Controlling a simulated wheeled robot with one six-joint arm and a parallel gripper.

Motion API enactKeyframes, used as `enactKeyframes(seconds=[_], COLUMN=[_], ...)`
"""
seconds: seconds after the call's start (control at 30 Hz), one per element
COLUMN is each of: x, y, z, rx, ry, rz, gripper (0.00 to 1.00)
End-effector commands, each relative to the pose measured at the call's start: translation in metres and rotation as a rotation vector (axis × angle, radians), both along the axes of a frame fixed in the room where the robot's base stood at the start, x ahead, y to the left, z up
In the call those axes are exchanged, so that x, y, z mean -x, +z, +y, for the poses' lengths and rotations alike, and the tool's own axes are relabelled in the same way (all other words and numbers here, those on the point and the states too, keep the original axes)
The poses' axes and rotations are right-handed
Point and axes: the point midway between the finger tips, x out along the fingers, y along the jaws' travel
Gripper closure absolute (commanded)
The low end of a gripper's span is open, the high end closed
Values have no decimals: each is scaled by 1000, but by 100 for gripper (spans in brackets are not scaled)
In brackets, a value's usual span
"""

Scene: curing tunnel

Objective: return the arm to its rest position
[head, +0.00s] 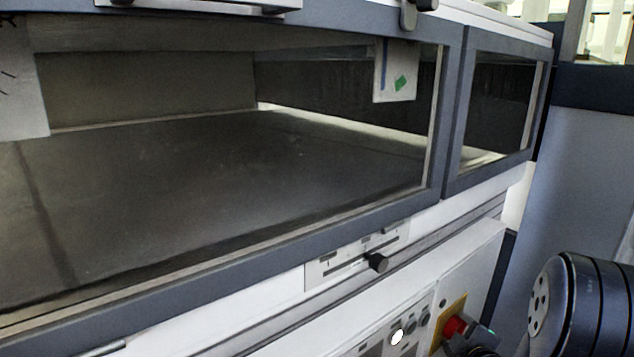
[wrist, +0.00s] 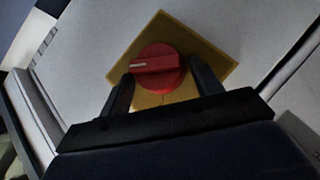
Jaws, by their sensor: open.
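My gripper (wrist: 162,92) is open in the wrist view, with its two dark fingers on either side of the lower part of a red rotary knob (wrist: 157,66). I cannot tell whether the fingers touch it. The knob sits on a yellow square plate (wrist: 205,50), and a pale mark shows on its left side. In the head view the red knob (head: 456,327) is at the lower right on the machine's front panel. My dark arm link shows at the lower right edge there, and my gripper is partly seen just below the knob.
The curing tunnel's glazed window (head: 200,180) with a dark bed fills the head view's left and middle. A slider with a black knob (head: 376,262) sticks out below the window. Several round buttons (head: 397,337) sit left of the red knob. A grey-blue panel (head: 580,170) stands at the right.

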Motion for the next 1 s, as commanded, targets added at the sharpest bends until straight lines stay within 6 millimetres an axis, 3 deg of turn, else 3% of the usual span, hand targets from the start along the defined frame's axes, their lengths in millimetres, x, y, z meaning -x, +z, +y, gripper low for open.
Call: enactKeyframes(seconds=[0.97,1.0], x=[2,8], y=[-17,-11], z=[2,2], rx=[413,420], ry=[0,-2], rz=[-322,-326], gripper=[38,38])
